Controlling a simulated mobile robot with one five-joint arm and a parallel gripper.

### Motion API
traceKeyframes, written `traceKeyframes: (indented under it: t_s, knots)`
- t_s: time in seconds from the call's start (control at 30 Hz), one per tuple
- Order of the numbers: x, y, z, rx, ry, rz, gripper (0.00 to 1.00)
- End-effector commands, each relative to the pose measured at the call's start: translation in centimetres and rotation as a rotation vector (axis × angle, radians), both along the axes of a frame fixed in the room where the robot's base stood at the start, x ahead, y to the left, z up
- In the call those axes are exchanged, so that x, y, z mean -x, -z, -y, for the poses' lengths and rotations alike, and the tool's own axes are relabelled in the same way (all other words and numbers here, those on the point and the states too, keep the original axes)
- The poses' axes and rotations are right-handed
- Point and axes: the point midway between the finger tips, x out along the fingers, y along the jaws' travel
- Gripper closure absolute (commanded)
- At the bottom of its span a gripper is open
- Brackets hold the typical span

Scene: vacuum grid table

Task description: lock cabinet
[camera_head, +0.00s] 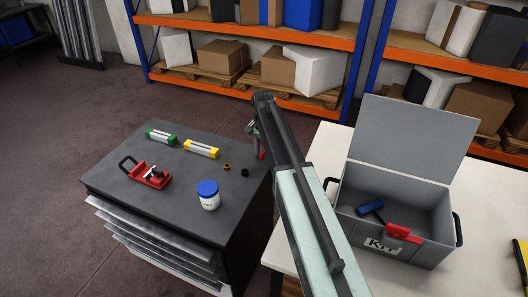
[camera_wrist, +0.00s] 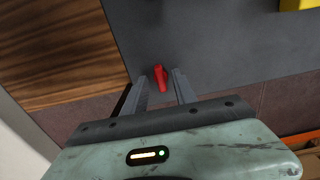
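The cabinet (camera_head: 120,185) is a dark grey unit with several pale drawers stacked in its front, which look slightly staggered. A small red lever (camera_wrist: 160,72) stands at the edge of its dark top in the wrist view; a bit of it also shows in the head view (camera_head: 262,155), partly hidden by my arm. My gripper (camera_wrist: 160,80) is open, its two grey fingers on either side of the red lever with a gap on both sides. In the head view, my gripper (camera_head: 254,132) is over the cabinet's far right corner. Contact with the lever cannot be told.
On the cabinet top are a red clamp (camera_head: 150,176), a white jar with blue lid (camera_head: 208,200), green-ended (camera_head: 161,137) and yellow-ended (camera_head: 201,149) bars and small rings. Right of it, a white table (camera_head: 318,157) holds an open grey kit box (camera_head: 440,215). Orange shelves (camera_head: 250,90) stand behind.

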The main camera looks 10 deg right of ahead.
Motion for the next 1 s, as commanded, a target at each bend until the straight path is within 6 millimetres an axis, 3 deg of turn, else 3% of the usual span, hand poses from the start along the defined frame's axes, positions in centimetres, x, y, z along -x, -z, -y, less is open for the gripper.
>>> traceKeyframes:
  t_s: [0.33,0.73,1.0]
  knots:
    - [0.1,-0.7,-0.1,-0.001,-0.002,-0.004,0.67]
    - [0.2,-7.3,-0.1,-0.001,-0.001,-0.002,0.67]
    - [0.3,-7.8,-0.1,-0.001,-0.001,-0.002,0.67]
